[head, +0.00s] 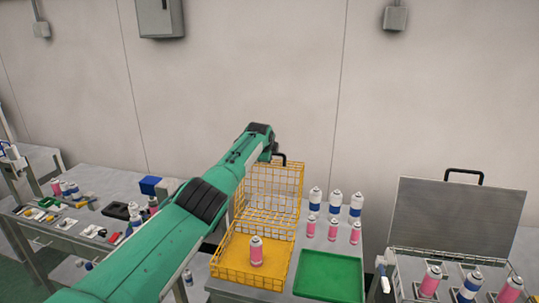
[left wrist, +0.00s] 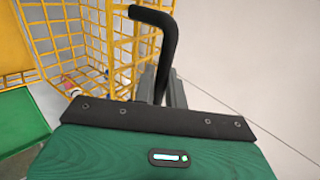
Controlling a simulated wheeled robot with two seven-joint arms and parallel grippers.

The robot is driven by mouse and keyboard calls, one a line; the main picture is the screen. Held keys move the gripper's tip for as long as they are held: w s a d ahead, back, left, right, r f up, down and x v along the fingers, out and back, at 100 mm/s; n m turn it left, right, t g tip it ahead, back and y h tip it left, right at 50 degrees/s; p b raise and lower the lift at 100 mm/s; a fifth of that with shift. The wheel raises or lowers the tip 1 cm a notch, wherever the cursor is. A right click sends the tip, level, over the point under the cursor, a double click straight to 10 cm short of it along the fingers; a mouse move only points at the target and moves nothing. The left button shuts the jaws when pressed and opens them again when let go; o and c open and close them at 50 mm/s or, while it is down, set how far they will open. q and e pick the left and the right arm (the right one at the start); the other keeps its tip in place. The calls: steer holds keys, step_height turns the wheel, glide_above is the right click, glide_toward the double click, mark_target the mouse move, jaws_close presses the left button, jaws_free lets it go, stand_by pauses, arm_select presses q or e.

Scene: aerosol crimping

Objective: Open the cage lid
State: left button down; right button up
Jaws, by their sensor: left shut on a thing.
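The yellow wire cage (head: 228,266) stands on the table with its lid (head: 285,190) raised roughly upright at the back. A pink spray can (head: 256,253) stands inside the cage. My left gripper (head: 274,153) is at the lid's top edge, partly hidden by my green arm in the head view. In the left wrist view the gripper (left wrist: 165,90) is shut on the black lid handle (left wrist: 168,40), with the yellow lid mesh (left wrist: 112,35) beside it. My right gripper is in neither view.
A green tray (head: 328,275) lies right of the cage, with several spray cans (head: 335,202) behind it. An open grey case (head: 452,215) with cans stands further right. A cluttered bench (head: 85,215) is at left. The wall behind leaves free room above the lid.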

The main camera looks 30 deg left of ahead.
arm_select(q)
steer(key=shift+f, duration=0.2)
steer(key=c, duration=1.5)
jaws_free()
steer(key=shift+r, duration=0.1)
steer(key=shift+c, duration=0.2)
steer(key=shift+s+r, duration=0.1)
steer(key=shift+r, duration=0.1)
steer(key=shift+v, duration=1)
steer(key=b+v, duration=0.4)
steer(key=v, duration=0.7)
steer(key=shift+s+d+r, duration=0.1)
